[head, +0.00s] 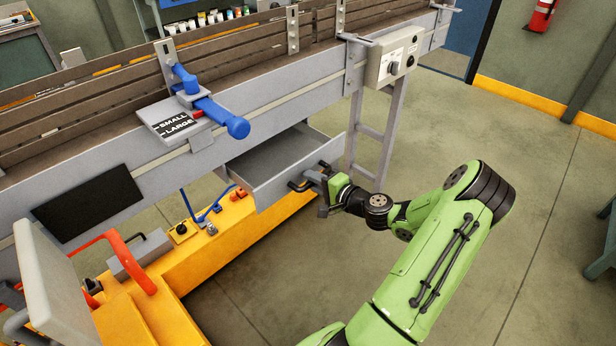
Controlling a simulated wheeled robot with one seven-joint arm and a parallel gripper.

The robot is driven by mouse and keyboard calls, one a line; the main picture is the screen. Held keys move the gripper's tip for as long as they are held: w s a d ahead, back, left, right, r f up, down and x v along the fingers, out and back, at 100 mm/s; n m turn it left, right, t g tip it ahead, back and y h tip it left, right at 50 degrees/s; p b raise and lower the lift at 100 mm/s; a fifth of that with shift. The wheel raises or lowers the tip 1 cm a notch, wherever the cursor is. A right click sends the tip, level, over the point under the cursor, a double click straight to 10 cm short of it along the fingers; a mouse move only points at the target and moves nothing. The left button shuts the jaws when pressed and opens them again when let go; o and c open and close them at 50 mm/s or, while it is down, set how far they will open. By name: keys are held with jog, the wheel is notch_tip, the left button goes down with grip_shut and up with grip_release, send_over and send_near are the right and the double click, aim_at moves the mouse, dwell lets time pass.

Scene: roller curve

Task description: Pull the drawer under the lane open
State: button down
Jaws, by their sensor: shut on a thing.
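The grey drawer (285,160) hangs under the lane (270,95) and stands partly out, with its empty inside showing from above. Its dark handle (296,186) is on the front face. My gripper (316,180) is at the drawer's front, shut on the handle. The fingertips are small in the picture and partly cover the handle. My green arm reaches in from the lower right.
A blue clamp lever (222,115) and a SMALL/LARGE plate (176,120) sit on the lane's side. A control box (394,58) is above a grey leg frame (378,130). A yellow base (190,250) lies below the drawer.

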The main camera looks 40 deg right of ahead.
jog(key=shift+f+v, duration=0.2)
jog(key=shift+v, duration=0.9)
jog(key=c, duration=1.2)
grip_release()
jog(key=shift+o, duration=0.2)
jog(key=p+v, duration=0.1)
jog(key=v, duration=1.4)
jog(key=shift+s+p, duration=0.35)
jog(key=shift+s, duration=0.05)
jog(key=shift+w+a, duration=0.1)
jog(key=shift+a, duration=0.05)
